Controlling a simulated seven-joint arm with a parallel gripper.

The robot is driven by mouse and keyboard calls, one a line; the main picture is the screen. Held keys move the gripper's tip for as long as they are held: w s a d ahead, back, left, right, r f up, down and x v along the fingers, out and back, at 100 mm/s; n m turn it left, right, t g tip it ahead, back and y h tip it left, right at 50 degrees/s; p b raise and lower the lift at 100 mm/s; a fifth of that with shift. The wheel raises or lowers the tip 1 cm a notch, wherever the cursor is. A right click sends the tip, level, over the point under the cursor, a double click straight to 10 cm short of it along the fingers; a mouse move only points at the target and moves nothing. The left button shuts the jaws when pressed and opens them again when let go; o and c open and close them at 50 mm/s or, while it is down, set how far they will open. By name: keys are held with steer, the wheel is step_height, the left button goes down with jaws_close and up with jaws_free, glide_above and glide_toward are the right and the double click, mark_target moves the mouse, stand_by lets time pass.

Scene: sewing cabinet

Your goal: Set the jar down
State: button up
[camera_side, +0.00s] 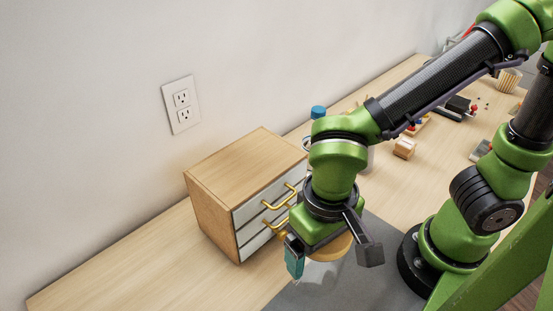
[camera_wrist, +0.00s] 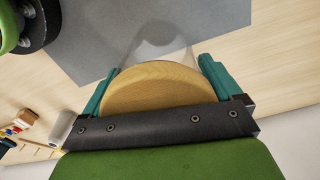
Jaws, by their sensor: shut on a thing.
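The jar has a round wooden lid (camera_wrist: 150,88) and a clear body (camera_wrist: 165,42). In the side view its clear body (camera_side: 318,274) shows below my gripper (camera_side: 325,262). In the wrist view the teal fingers of my gripper (camera_wrist: 152,85) lie on either side of the lid. My gripper is shut on the jar. My gripper hides part of the jar in the side view. I cannot tell whether the jar's base touches the grey mat (camera_side: 365,285) below it.
A small wooden cabinet (camera_side: 235,165) with white drawers and brass handles stands just left of my gripper. A blue-capped bottle (camera_side: 318,112) stands behind, partly hidden by my arm. A small wooden block (camera_side: 404,148) and other small things lie farther back. The table's front left is clear.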

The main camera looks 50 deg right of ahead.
steer(key=w+a+r+m, duration=0.3)
steer(key=w+a+r, duration=0.3)
steer(key=a+r, duration=0.25)
steer(key=w+a+r+n, duration=0.1)
steer(key=w+a+r, duration=0.1)
steer(key=w, duration=0.8)
steer(key=w+a+r+n, duration=0.1)
steer(key=w+a+n, duration=0.15)
steer(key=w, duration=0.75)
steer(key=shift+m, duration=0.45)
step_height(320, 180, down, 18)
steer(key=shift+w+a, duration=0.1)
steer(key=shift+w, duration=0.05)
steer(key=shift+f, duration=0.15)
steer(key=o, duration=1)
steer(key=shift+c, duration=0.2)
